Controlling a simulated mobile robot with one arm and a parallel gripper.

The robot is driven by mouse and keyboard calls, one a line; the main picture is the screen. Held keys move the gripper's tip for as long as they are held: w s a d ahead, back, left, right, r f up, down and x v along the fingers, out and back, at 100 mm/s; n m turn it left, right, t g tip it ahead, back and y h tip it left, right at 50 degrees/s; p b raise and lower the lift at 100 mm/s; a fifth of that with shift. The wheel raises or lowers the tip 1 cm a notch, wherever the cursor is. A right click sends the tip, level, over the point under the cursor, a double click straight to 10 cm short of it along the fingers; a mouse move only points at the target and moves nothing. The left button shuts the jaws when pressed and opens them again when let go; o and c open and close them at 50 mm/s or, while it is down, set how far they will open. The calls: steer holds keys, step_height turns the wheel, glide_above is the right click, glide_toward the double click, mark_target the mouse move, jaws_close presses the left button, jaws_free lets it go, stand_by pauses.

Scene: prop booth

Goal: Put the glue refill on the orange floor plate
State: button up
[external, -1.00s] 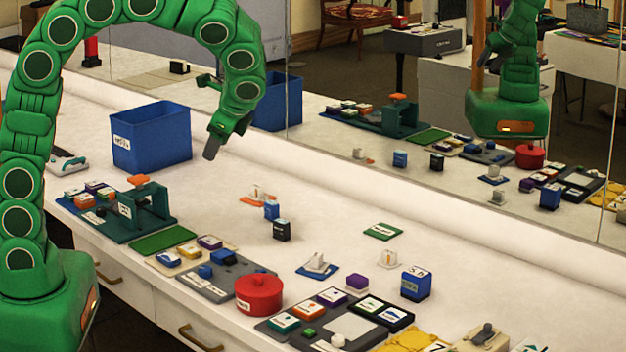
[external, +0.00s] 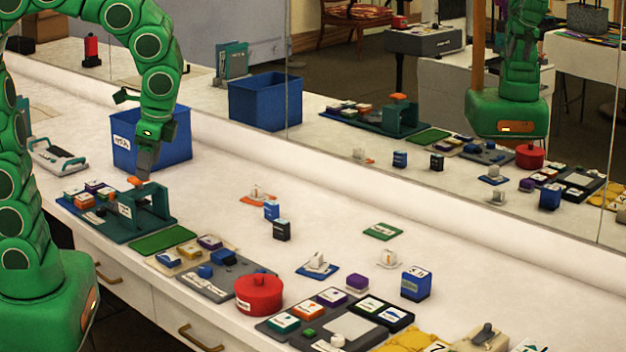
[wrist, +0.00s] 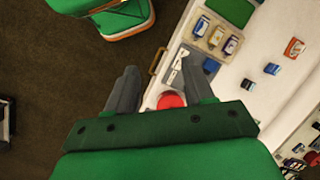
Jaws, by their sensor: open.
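An orange plate (external: 252,200) lies on the white bench near its middle with a small white object on it. It also shows at the right of the wrist view (wrist: 291,53). A blue block (external: 271,210) and a black-and-blue block (external: 281,231) stand just in front of it. I cannot read the labels, so I cannot tell which item is the glue refill. My gripper (external: 143,168) is open and empty, above the green fixture and in front of the blue bin. In the wrist view its fingers (wrist: 164,82) are apart with nothing held between them.
The blue bin (external: 180,137) stands at the back left. A teal fixture (external: 153,205) with an orange top is below my gripper. A red pot (external: 259,296), trays and small blocks crowd the front edge. A mirror runs behind.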

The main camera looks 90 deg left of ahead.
steer(key=s+d+f+n+t+h, duration=0.1)
steer(key=s+d+f+h, duration=0.1)
steer(key=s+d, duration=0.7)
steer(key=s, duration=0.2)
steer(key=shift+s+d, duration=0.2)
steer(key=shift+s, duration=0.1)
